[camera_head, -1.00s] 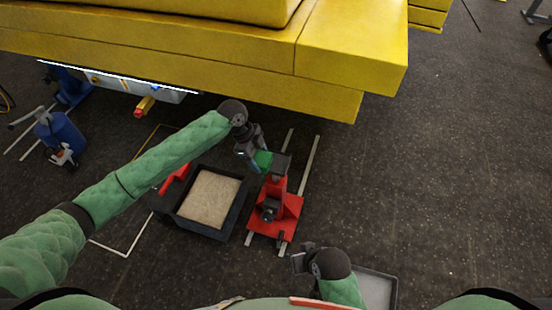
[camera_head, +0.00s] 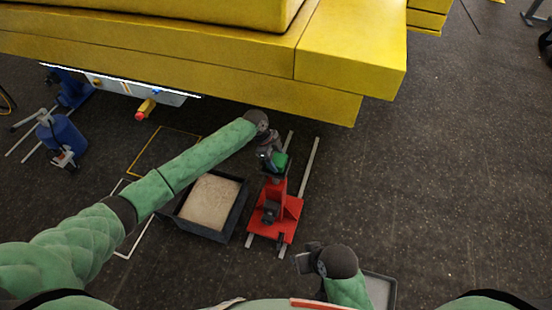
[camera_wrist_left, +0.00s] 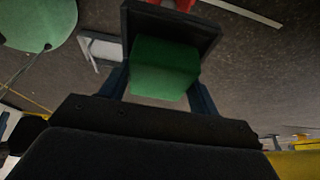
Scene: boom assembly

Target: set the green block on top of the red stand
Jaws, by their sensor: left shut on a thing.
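My left gripper (camera_head: 272,163) is shut on the green block (camera_head: 281,160) at the top of the red stand (camera_head: 287,207). In the left wrist view the green block (camera_wrist_left: 163,68) sits between the two fingers, in front of the stand's dark square top plate (camera_wrist_left: 205,32). The block overlaps the plate in the picture; I cannot tell whether it touches it. The gripper hides most of the plate in the head view. My right gripper (camera_head: 305,262) is low in the head view, apart from the stand, and its jaw opening is unclear.
A black tray (camera_head: 241,205) with a tan filling stands left of the stand, under my left arm. A large yellow beam (camera_head: 330,102) hangs close behind the stand. Pale rails (camera_head: 308,167) run under the stand. The floor to the right is clear.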

